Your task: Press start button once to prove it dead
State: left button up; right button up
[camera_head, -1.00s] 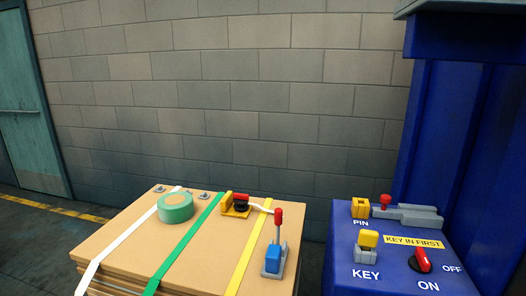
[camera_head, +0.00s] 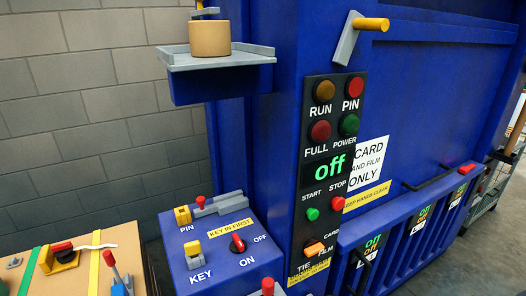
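The green start button (camera_head: 312,214) sits under the word START on the dark control panel (camera_head: 316,262) of the blue machine (camera_head: 262,130). The red stop button (camera_head: 338,204) is just right of it. A display (camera_head: 329,168) above them reads "off" in green. Above that are the RUN (camera_head: 323,92), PIN (camera_head: 355,87), FULL (camera_head: 320,131) and POWER (camera_head: 349,125) lamps; I cannot tell for sure whether any is lit. An orange CARD/FILM switch (camera_head: 314,248) is below. Neither of my grippers is in view.
A blue box (camera_head: 215,280) left of the panel carries a red ON/OFF knob (camera_head: 238,243), a yellow key piece (camera_head: 193,250) and a red-topped pin piece (camera_head: 200,202). A grey shelf (camera_head: 180,60) holds a tan roll (camera_head: 209,39). A strapped cardboard stack (camera_head: 80,282) is lower left.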

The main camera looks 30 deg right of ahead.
aim_at(312, 214)
jog(key=z, duration=1.2)
